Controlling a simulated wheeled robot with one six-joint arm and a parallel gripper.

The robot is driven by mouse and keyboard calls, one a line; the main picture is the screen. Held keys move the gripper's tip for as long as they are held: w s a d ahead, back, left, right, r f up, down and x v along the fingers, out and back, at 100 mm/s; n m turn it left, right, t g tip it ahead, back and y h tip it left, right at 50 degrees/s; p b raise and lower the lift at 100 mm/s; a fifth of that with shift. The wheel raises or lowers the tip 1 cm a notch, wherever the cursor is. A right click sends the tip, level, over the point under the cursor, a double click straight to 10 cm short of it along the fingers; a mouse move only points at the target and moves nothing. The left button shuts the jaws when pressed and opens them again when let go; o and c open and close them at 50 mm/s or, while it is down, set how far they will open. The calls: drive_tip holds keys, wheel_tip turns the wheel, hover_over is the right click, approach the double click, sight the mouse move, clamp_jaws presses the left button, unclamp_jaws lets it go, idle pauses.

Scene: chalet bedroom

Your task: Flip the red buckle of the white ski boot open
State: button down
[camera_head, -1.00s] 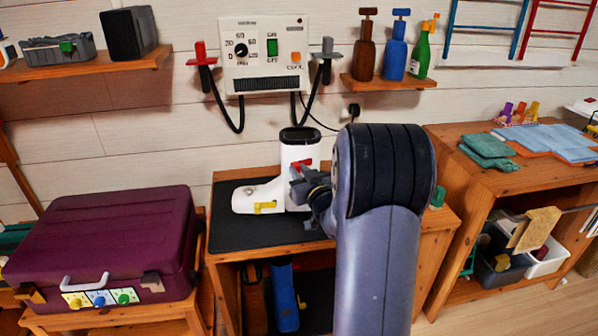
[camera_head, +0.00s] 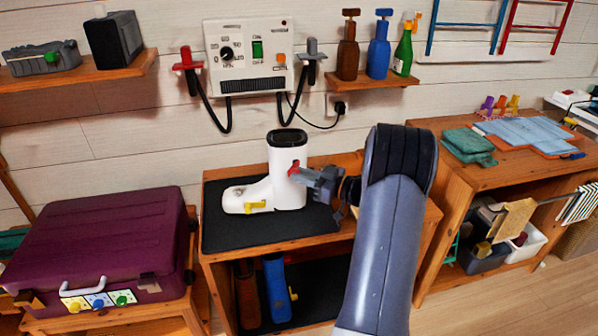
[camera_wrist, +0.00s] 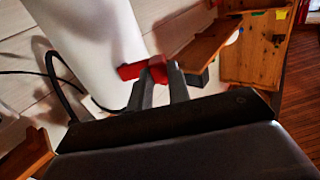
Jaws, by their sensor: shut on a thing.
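The white ski boot (camera_head: 284,180) stands upright on a black mat (camera_head: 222,222), its toe pointing left. Its red buckle (camera_head: 294,168) is on the upper shaft, and a yellow buckle (camera_head: 256,205) is low on the foot. My gripper (camera_head: 300,175) reaches in from the right, with its fingertips at the red buckle. In the wrist view, the two grey fingers of my gripper (camera_wrist: 158,76) are closed on the red buckle (camera_wrist: 132,70), beside the white boot shaft (camera_wrist: 85,40). The fingertips partly hide the buckle.
A purple suitcase (camera_head: 100,240) is to the left. A wall control box (camera_head: 250,55) with hanging cables is behind the boot. A wooden shelf unit (camera_head: 450,185) stands to the right.

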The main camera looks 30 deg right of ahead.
drive_tip(key=shift+d+n+g+y, duration=0.2)
drive_tip(key=shift+n+g+y, duration=0.2)
drive_tip(key=shift+y, duration=0.1)
drive_tip(key=c, duration=1.3)
unclamp_jaws()
drive_tip(key=shift+s+d, duration=0.1)
drive_tip(key=shift+s, duration=0.05)
drive_tip(key=v, duration=1)
drive_tip(key=shift+s+d, duration=0.2)
